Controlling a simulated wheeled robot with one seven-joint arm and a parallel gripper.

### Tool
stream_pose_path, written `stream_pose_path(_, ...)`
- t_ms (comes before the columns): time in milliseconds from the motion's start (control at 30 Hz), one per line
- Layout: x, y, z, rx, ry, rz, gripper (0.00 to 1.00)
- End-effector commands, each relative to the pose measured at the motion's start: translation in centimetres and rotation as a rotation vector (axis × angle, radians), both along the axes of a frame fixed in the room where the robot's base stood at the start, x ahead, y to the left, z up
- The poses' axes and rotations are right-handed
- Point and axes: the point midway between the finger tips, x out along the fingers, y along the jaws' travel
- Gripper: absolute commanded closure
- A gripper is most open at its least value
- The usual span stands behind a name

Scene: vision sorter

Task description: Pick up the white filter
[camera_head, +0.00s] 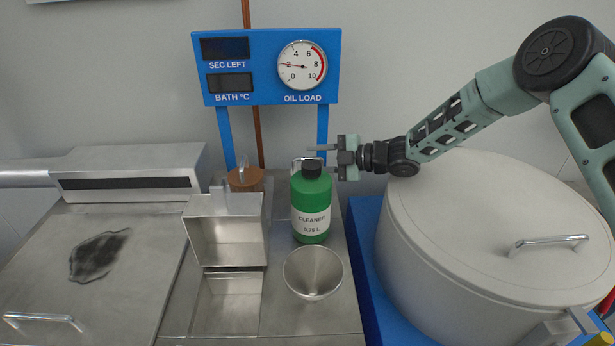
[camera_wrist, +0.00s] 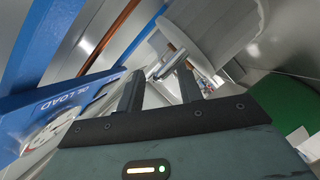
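My gripper (camera_head: 316,159) is open, its fingers pointing left just above and behind the green cleaner bottle (camera_head: 311,208). In the wrist view the two dark fingers of my gripper (camera_wrist: 160,80) stand apart, and I see nothing clamped between them. I cannot pick out a white filter for certain. A pale round piece (camera_wrist: 208,28) with a flat rim lies beyond the fingertips in the wrist view; I cannot tell if it is the filter. In the head view, the bottle hides part of what stands behind it, where a metal rim (camera_head: 304,159) just shows.
A metal funnel (camera_head: 313,272) stands in front of the bottle. An open metal box (camera_head: 225,230) is to its left. The blue gauge panel (camera_head: 265,66) rises behind. A large lidded pot (camera_head: 485,245) fills the right. A steel cover (camera_head: 95,255) with a dark stain lies left.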

Motion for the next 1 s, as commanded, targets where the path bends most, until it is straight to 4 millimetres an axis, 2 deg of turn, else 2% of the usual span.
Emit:
stream_pose_path(100,0.5,1.5,-0.1,0.001,0.0,0.001,0.64)
stream_pose_path(200,0.7,2.1,-0.3,0.0,0.0,0.0,0.64)
stream_pose_path(433,0.8,2.2,-0.5,0.0,0.0,0.0,0.64)
stream_pose_path(467,0.8,2.2,-0.5,0.0,-0.001,0.0,0.69)
stream_pose_path(567,0.8,2.2,-0.5,-0.001,0.0,-0.001,0.97)
stream_pose_path(600,0.8,2.2,-0.5,-0.001,0.0,-0.001,1.0)
stream_pose_path(1000,0.8,2.2,-0.4,-0.001,-0.001,-0.001,1.0)
